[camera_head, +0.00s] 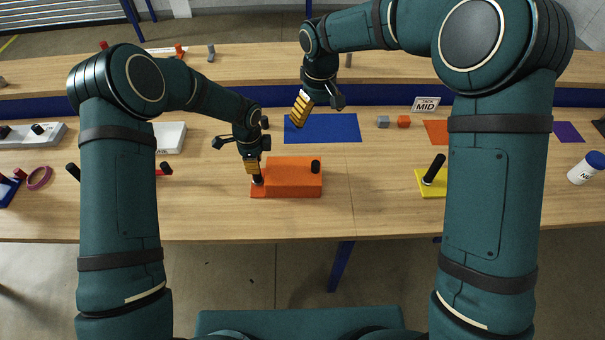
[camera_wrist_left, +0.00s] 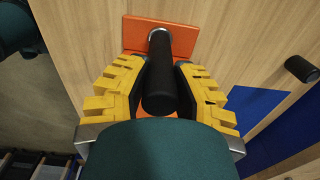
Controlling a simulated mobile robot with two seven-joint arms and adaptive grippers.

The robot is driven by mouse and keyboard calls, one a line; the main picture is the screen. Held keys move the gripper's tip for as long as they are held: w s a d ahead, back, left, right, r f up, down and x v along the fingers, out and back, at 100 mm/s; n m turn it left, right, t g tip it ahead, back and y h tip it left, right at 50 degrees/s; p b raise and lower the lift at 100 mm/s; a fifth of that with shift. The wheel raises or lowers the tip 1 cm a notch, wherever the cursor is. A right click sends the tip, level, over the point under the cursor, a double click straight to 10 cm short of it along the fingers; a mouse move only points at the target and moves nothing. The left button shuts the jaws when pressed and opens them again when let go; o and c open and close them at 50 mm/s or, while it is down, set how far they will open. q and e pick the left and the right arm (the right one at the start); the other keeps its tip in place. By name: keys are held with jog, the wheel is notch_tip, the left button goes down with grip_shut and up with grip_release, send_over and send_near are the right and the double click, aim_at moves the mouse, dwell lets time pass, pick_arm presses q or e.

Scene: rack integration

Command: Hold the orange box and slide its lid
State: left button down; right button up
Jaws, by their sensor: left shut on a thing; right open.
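The orange box (camera_head: 292,180) lies on the near table, close to its front edge. A black knob (camera_head: 315,166) stands at its right end. My left gripper (camera_head: 256,177) is at the box's left end. In the left wrist view its yellow fingers close on both sides of a black handle (camera_wrist_left: 160,75), which rises from an orange plate (camera_wrist_left: 183,40). The fingers and wrist hide much of the box in that view. My right gripper (camera_head: 299,120) is open and empty above the blue mat (camera_head: 335,129), behind the box and apart from it.
A grey cube (camera_head: 383,122) and an orange cube (camera_head: 404,121) stand right of the blue mat. A yellow block with a black handle (camera_head: 434,170) and a white bottle (camera_head: 586,168) are farther right. Bare tabletop lies just right of the box.

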pick_arm(q)
jog(key=c, duration=0.8)
grip_release()
jog(key=shift+o, duration=0.2)
notch_tip(320, 180, up, 12)
jog(key=shift+f, duration=0.1)
